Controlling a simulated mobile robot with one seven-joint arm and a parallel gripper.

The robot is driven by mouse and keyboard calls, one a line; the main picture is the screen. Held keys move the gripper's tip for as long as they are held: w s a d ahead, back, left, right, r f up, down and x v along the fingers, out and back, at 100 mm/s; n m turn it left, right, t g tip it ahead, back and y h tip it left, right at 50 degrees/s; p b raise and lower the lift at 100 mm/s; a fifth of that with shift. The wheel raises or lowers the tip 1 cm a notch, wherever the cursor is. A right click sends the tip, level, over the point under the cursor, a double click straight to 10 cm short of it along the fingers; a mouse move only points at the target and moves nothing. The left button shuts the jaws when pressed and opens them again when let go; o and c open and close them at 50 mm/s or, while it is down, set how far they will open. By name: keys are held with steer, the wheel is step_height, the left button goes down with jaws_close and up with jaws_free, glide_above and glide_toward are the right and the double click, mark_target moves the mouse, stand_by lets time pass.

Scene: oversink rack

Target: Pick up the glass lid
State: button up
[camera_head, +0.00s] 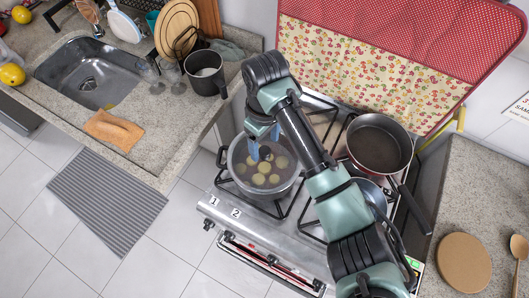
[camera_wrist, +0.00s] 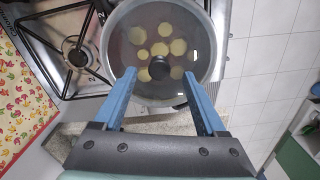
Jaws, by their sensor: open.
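A pot (camera_head: 265,193) stands on the left part of the stove, with several pale round pieces showing inside. The glass lid (camera_wrist: 124,50) covers the pot in the wrist view, and the pieces show through it. Its dark knob (camera_wrist: 158,68) is at the middle. My gripper (camera_wrist: 159,74) is open, with its blue fingers pointing down at the lid. In the wrist view the knob appears between the two fingertips. In the head view my gripper (camera_head: 263,150) is over the pot and hides part of the lid. I cannot tell whether the fingertips are at the knob's height.
A frying pan (camera_head: 378,145) sits on the stove's right rear, its handle toward the front. A dark pot (camera_head: 206,80) stands on the left counter by the sink (camera_head: 90,72). A round board (camera_head: 464,262) lies on the right counter. A patterned cloth (camera_head: 350,70) hangs behind the stove.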

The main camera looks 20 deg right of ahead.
mark_target(265, 154)
steer(key=shift+f, duration=1.25)
jaws_close()
steer(key=shift+r, duration=0.1)
stand_by(0.3)
